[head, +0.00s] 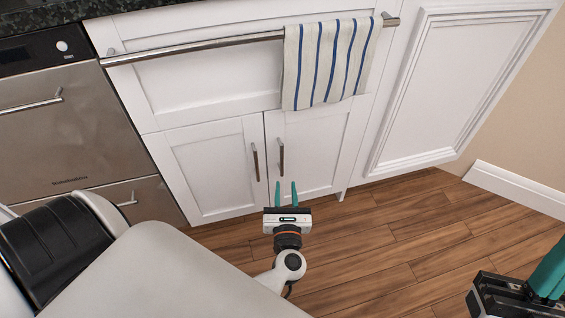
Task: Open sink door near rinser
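Two white sink cabinet doors stand side by side below a wide white panel. Both the left door (212,168) and the right door (312,145) look shut. The left door has a vertical metal handle (255,162) near the middle seam, and the right door has one too (281,156). My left gripper (286,186) is in front of the right door, below its handle in the picture. Its two green fingers are apart with nothing seen between them. My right gripper (540,285) shows only in part at the lower right corner, and its fingertips are cut off.
A metal towel bar (190,48) runs across the cabinet top, with a blue-striped towel (330,62) hanging over the right door's upper part. A steel drawer appliance (60,130) stands at left. The wooden floor (400,240) at right is clear.

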